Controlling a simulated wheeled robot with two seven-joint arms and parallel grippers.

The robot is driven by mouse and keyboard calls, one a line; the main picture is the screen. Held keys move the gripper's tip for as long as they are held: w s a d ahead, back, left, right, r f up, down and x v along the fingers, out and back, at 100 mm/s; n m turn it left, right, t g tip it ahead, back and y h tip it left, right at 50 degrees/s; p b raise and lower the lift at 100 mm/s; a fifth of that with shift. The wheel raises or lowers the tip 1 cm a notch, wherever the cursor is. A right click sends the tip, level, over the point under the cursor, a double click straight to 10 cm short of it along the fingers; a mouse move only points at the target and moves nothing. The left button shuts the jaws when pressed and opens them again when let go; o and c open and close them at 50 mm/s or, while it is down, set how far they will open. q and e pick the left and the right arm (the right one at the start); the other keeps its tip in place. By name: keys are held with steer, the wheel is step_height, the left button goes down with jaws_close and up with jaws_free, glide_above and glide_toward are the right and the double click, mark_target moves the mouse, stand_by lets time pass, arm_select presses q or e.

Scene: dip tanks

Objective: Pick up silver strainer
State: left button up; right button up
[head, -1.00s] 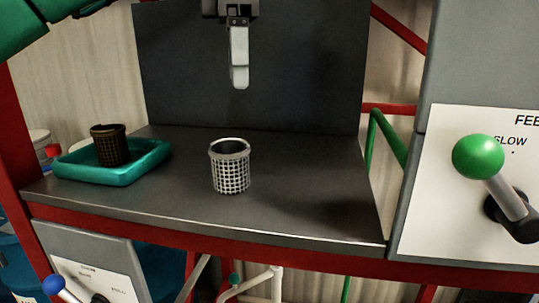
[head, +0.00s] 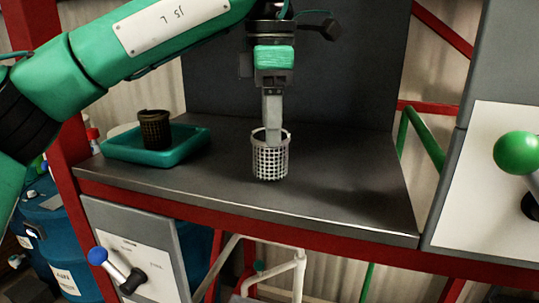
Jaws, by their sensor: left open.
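The silver strainer (head: 270,162) is a mesh basket standing upright on the dark grey counter, near its middle. My left gripper (head: 272,138) reaches down from above. Its jaws are open and the visible finger overlaps the strainer's rim and upper part in the head view. The second finger is hidden behind the first, so I cannot tell whether a finger is inside the basket or touching it. My right gripper does not show.
A dark brown strainer (head: 155,130) stands in a teal tray (head: 120,150) to the left. A blue-knobbed lever (head: 98,256) is on the lower left panel. A green-knobbed lever (head: 517,153) is on the right panel. The counter's right part (head: 360,190) is clear.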

mark_target(270, 156)
arm_select(q)
step_height(270, 156, down, 3)
steer(key=shift+w+p, duration=0.15)
steer(key=shift+p, duration=0.95)
steer(key=shift+f, duration=0.35)
steer(key=shift+a+f, duration=0.1)
steer(key=shift+f, duration=0.2)
steer(key=shift+c, duration=0.6)
steer(key=c, duration=1)
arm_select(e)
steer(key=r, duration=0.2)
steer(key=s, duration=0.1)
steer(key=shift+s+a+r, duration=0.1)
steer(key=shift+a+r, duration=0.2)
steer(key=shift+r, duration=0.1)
